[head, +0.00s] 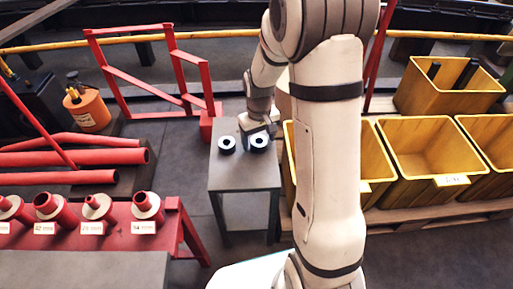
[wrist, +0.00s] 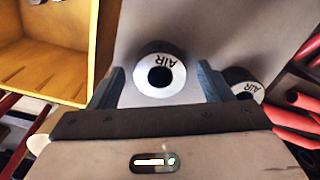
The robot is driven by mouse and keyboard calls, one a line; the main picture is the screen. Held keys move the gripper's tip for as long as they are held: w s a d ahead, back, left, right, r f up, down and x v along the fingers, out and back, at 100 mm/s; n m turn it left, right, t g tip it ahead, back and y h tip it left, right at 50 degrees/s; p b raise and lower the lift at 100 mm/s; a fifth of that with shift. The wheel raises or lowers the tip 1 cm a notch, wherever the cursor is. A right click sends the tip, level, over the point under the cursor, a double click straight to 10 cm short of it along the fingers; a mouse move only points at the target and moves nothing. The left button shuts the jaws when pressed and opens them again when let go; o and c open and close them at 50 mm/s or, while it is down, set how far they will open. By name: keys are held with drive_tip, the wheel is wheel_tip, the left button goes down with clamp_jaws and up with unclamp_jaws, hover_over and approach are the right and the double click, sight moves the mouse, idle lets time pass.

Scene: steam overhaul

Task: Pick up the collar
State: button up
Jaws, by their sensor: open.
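Two collars stand on a small grey table in the head view. Each has a white ring face around a dark hole and a dark side. The right-hand collar (head: 259,142) is right at my gripper (head: 257,127). In the wrist view this collar (wrist: 161,92), its face marked AIR, shows between the two fingers of my gripper (wrist: 161,76), which is open. I cannot tell whether the fingers touch it. The other collar (head: 227,144) stands to the left, and in the wrist view it (wrist: 241,82) is partly hidden behind the right finger, also marked AIR.
The small table (head: 243,177) is otherwise bare. Yellow bins (head: 418,150) stand to its right, one holding dark rods. A red bench (head: 110,213) with several labelled red fittings is at the left, with red pipes (head: 75,158) behind it.

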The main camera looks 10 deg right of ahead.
drive_tip(key=shift+f, duration=0.4)
drive_tip(key=shift+r, duration=0.1)
drive_tip(key=c, duration=1.4)
